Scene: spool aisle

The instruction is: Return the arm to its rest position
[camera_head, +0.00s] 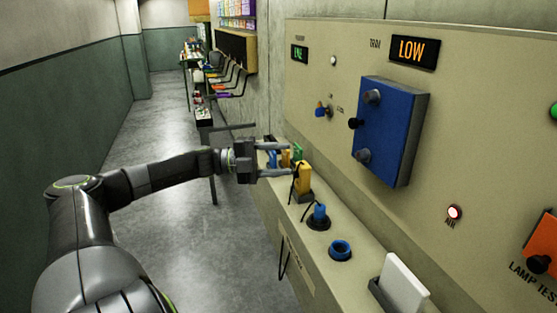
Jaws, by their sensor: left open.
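My left arm (165,177) comes in from the left and reaches across to the bench ledge below the panel. My left gripper (290,160) is open, its two fingers pointing right toward the panel. A yellow block-shaped item (304,178) with a black cable stands at the fingertips. I cannot tell whether a finger touches it, and nothing is clearly held. My right gripper is not in view.
The beige panel (330,150) carries a blue box (391,130) and a display reading LOW (412,50). The ledge holds a blue plug (319,214), a blue ring (340,249) and a white plate (404,284). Open aisle floor (165,130) lies left.

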